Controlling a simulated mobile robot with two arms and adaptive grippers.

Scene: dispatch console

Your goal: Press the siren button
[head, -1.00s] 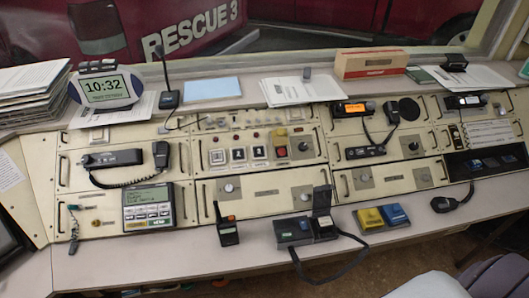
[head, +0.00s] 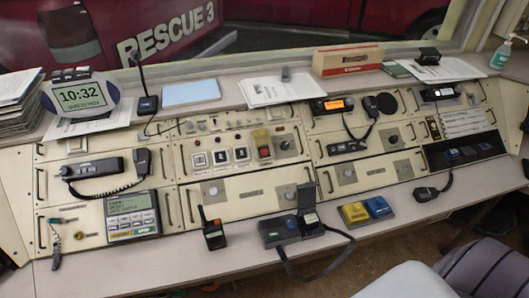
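Small red indicators sit above the row. The labels are too small to read, so I cannot tell which is the siren button. Neither of my grippers is in view, and nothing covers these buttons.
A handheld radio (head: 213,232), a black charger box (head: 279,230), a yellow box (head: 354,213) and a blue box (head: 378,207) stand on the front ledge. A corded microphone (head: 142,162) hangs at left. A dark chair (head: 487,268) stands at lower right.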

